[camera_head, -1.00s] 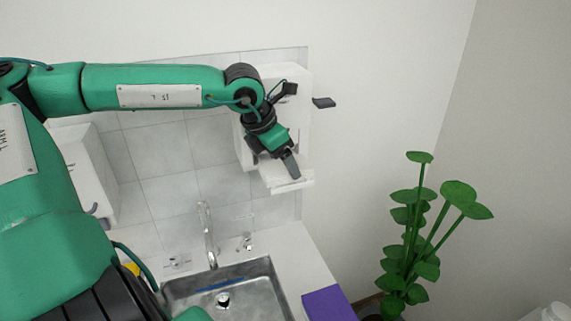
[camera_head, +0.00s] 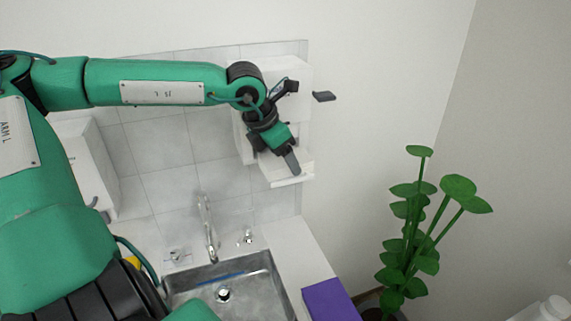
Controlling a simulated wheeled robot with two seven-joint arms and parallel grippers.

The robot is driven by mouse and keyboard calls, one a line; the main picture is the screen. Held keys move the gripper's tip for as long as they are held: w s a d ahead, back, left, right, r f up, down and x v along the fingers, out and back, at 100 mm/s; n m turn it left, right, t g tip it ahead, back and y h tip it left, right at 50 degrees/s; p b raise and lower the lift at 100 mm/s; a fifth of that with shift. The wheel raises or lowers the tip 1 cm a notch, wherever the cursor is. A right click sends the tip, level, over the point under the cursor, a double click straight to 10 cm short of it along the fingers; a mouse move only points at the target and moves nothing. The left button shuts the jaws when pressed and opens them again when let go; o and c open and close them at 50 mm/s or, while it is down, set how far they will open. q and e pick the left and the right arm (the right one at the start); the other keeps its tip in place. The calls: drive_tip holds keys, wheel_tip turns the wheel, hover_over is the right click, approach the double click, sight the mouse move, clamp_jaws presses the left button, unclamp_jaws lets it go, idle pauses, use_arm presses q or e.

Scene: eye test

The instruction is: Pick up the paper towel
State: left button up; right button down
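A white wall-mounted dispenser (camera_head: 297,75) hangs on the tiled wall behind the sink. A flat white piece (camera_head: 290,180) juts out at its bottom; I cannot tell whether this is the paper towel or the dispenser's tray. My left gripper (camera_head: 293,164) is in front of the dispenser's lower part, pointing down, with its tip just above or against the white piece. One dark finger shows clearly. The gap between the fingers is hidden, and I see nothing held. My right gripper is out of view.
A steel sink (camera_head: 258,289) with a faucet (camera_head: 207,228) lies below. A second white dispenser (camera_head: 93,172) is on the left. A purple box (camera_head: 328,301) sits at the counter's right end. A green plant (camera_head: 415,215) stands farther right. A small dark piece (camera_head: 324,96) juts beside the dispenser.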

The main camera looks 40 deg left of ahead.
use_arm(q)
drive_tip(key=c, duration=0.4)
drive_tip(key=shift+r, duration=0.1)
drive_tip(key=shift+r+p, duration=0.1)
drive_tip(key=shift+p, duration=0.25)
wheel_tip(320, 180, up, 11)
drive_tip(key=b, duration=0.3)
wheel_tip(320, 180, up, 16)
drive_tip(key=shift+f+b, duration=0.2)
drive_tip(key=shift+b, duration=0.95)
drive_tip(key=shift+r, duration=0.6)
